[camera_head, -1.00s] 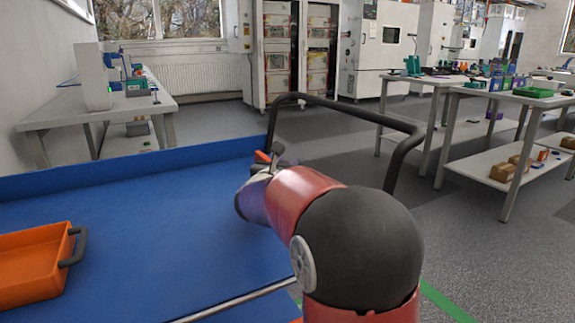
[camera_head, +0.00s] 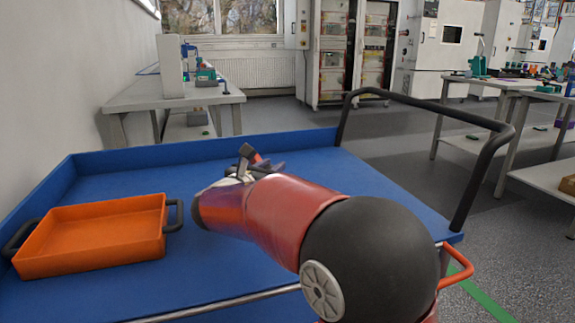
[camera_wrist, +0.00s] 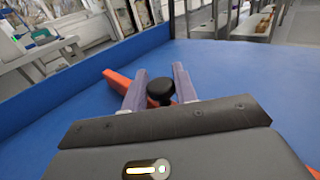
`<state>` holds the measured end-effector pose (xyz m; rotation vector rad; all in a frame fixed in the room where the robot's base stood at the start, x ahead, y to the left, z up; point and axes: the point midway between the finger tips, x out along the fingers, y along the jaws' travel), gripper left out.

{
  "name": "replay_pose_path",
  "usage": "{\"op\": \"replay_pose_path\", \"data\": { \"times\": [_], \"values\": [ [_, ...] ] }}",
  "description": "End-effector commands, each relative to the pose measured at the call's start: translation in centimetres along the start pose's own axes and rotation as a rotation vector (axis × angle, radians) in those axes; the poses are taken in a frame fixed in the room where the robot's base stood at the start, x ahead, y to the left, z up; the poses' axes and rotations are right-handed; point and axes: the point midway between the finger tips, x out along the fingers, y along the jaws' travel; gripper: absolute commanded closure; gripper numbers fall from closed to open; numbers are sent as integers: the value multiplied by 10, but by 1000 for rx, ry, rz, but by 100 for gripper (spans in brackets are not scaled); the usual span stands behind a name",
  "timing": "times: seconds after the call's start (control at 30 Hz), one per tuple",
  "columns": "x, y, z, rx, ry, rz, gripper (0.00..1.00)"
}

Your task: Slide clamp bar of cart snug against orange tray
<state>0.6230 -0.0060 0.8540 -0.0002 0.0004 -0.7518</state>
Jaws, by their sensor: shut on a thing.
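The orange tray (camera_head: 95,235) sits on the left of the cart's blue deck (camera_head: 330,190), with dark handles at its ends. My gripper (camera_head: 257,164) is to the right of the tray, low over the deck, with a gap of blue deck between. In the wrist view, my gripper (camera_wrist: 160,84) is shut around a black knob (camera_wrist: 160,92). The orange clamp bar (camera_wrist: 118,80) shows beneath the knob and fingers; its middle is hidden by my gripper. In the head view, only a small orange part of the bar (camera_head: 257,157) shows by the fingers.
A raised blue rim (camera_head: 205,147) runs along the deck's back. A black push handle (camera_head: 430,105) rises at the cart's right end. A metal rail (camera_head: 215,308) runs along the near side. Workbenches (camera_head: 175,97) stand beyond. The deck between tray and gripper is clear.

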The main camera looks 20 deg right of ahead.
Motion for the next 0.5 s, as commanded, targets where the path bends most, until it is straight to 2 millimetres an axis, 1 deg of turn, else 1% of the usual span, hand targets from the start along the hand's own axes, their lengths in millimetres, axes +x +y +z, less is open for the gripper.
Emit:
{"op": "replay_pose_path", "data": {
  "times": [0.03,0.13,0.47,0.5],
  "values": [
    [-4,5,-1,-1,2,6,100],
    [-7,7,0,0,1,4,100],
    [-7,8,0,0,1,4,100],
    [-7,8,0,0,1,4,70]
  ]
}}
